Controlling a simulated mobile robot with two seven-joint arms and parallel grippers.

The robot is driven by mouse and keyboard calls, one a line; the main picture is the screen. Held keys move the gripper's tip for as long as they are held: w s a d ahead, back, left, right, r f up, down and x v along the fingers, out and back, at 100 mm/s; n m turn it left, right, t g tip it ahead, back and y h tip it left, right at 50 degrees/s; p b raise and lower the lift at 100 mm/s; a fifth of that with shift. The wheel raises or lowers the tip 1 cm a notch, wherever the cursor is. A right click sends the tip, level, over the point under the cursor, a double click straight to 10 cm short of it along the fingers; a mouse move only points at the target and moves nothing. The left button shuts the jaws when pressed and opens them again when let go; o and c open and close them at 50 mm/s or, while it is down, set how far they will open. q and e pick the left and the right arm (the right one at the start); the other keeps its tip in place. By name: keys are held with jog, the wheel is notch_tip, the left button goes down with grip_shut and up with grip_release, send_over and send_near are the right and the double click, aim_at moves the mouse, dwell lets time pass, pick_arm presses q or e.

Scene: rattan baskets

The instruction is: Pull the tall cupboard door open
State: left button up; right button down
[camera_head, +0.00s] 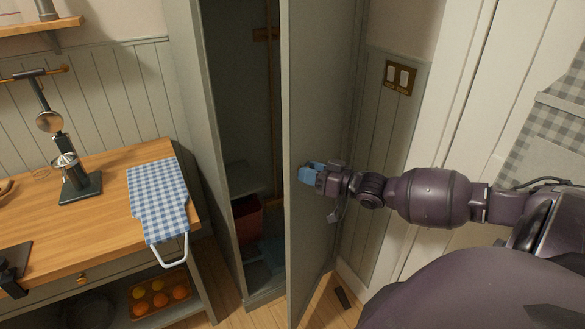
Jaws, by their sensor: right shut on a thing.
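The tall cupboard (186,120) stands in the middle of the head view. Its door (318,75) is swung well open towards me, and the dark inside shows to its left. My right gripper (309,174), with blue fingertips, is at the door's outer face near its free edge, about mid-height in the picture. It is shut on the door's handle, which the fingers mostly hide. My left gripper is not in view.
A red bin (247,219) and a wooden pole (273,110) are inside the cupboard. A wooden counter (105,218) with a checked cloth (158,195) stands at left. A light switch (399,77) is on the wall behind my right arm. A strip of floor shows below the door.

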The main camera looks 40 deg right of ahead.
pick_arm(q)
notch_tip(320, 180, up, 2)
jog(key=shift+p, duration=0.95)
pick_arm(e)
jog(key=s+d+n+g+y, duration=0.3)
jog(key=s+d, duration=0.6)
jog(key=s, duration=0.4)
jog(key=n+y, duration=0.1)
jog(key=y, duration=0.1)
jog(key=shift+s+d+y, duration=0.2)
jog(key=shift+s+y, duration=0.1)
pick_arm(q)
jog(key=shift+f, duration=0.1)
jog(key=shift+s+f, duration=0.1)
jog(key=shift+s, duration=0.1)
pick_arm(e)
jog(key=c, duration=0.8)
grip_release()
jog(key=shift+r, duration=0.15)
pick_arm(q)
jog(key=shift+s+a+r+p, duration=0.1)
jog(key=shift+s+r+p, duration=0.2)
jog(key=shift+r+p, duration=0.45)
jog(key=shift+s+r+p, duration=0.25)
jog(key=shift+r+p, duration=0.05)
jog(key=shift+p, duration=0.8)
pick_arm(e)
jog(key=shift+r, duration=9.9)
